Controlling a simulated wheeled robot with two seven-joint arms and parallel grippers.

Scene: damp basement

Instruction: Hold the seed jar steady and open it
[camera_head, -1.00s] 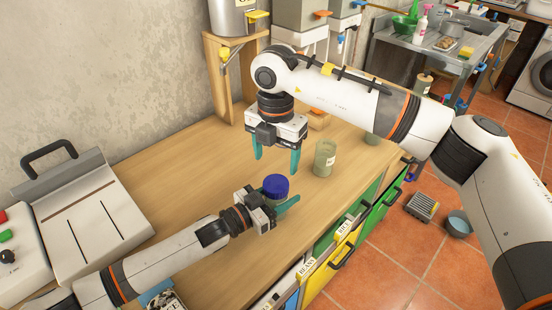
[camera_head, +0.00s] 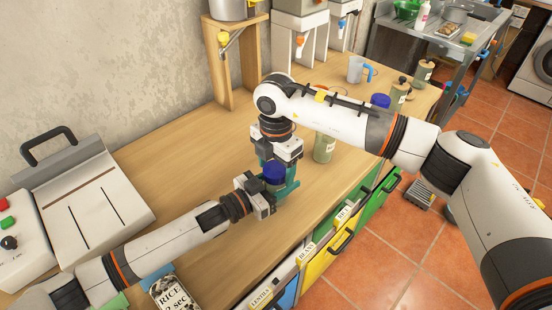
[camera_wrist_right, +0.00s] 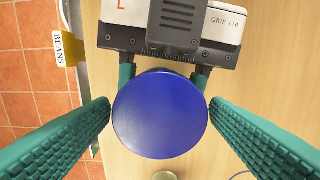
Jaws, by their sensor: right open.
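The seed jar has a round blue lid (camera_head: 274,172), which fills the middle of the right wrist view (camera_wrist_right: 160,113). Its body is mostly hidden by the grippers in the head view and by the lid in the wrist view. My left gripper (camera_head: 278,191) is shut around the jar from the left side, its fingers passing either side below the lid. My right gripper (camera_head: 278,170) points down over the jar, open. Its teal fingers stand on either side of the lid, with a visible gap at the right finger; the left one looks very close to the rim.
A greenish jar (camera_head: 324,150) stands just right of my right gripper. A blue-lidded jar (camera_head: 380,101), bottles (camera_head: 400,88) and a measuring jug (camera_head: 357,69) are farther back. A panel with slots (camera_head: 95,195) stands at left. Drawers (camera_head: 318,258) line the front edge.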

